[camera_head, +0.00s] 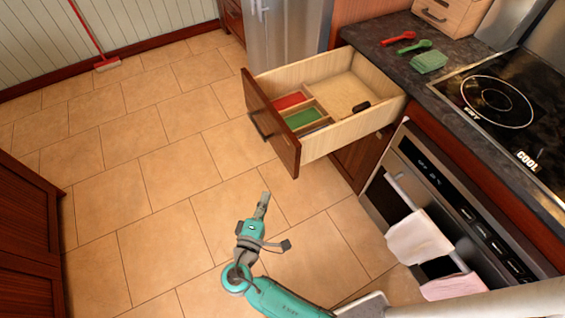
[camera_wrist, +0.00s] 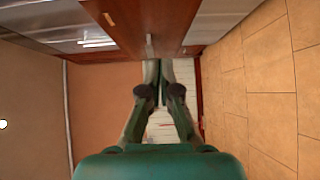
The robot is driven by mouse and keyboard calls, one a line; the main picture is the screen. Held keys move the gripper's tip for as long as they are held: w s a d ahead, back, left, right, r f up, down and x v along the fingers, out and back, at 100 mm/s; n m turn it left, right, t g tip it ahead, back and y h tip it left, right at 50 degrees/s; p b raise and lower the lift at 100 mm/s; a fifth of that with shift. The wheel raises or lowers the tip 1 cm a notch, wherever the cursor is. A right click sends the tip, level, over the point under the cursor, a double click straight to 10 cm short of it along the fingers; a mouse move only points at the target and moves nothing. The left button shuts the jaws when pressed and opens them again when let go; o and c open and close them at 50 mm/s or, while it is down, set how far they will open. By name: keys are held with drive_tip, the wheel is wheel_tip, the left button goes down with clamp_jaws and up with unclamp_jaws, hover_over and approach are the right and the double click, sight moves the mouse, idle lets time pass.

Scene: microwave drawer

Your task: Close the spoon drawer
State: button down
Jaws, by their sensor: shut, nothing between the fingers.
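The drawer (camera_head: 349,126) is pulled well out below the counter in the head view. Its dark wood front (camera_head: 270,125) with a dark handle faces left. Inside are a red compartment (camera_head: 290,101), a green compartment (camera_head: 303,117) and a small dark object (camera_head: 361,106). No spoon can be made out inside. My gripper (camera_head: 265,196) is in front of the drawer, lower in the picture and apart from its front. In the wrist view my gripper (camera_wrist: 159,66) is shut and empty, with dark reddish wood (camera_wrist: 150,22) beyond it.
A red spoon (camera_head: 398,38), a green spoon (camera_head: 415,46) and a green cloth (camera_head: 429,62) lie on the dark counter. The oven (camera_head: 459,205) with hanging towels (camera_head: 418,238) stands at the right. A fridge (camera_head: 284,37) stands behind the drawer.

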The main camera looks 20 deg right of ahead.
drive_tip(key=a+r, duration=0.1)
drive_tip(key=r, duration=0.1)
approach(286, 154)
drive_tip(key=w, duration=0.5)
drive_tip(key=shift+s+d+f+h, duration=0.15)
drive_tip(key=shift+d+h, duration=0.15)
drive_tip(key=shift+d, duration=1.5)
drive_tip(key=shift+d, duration=0.1)
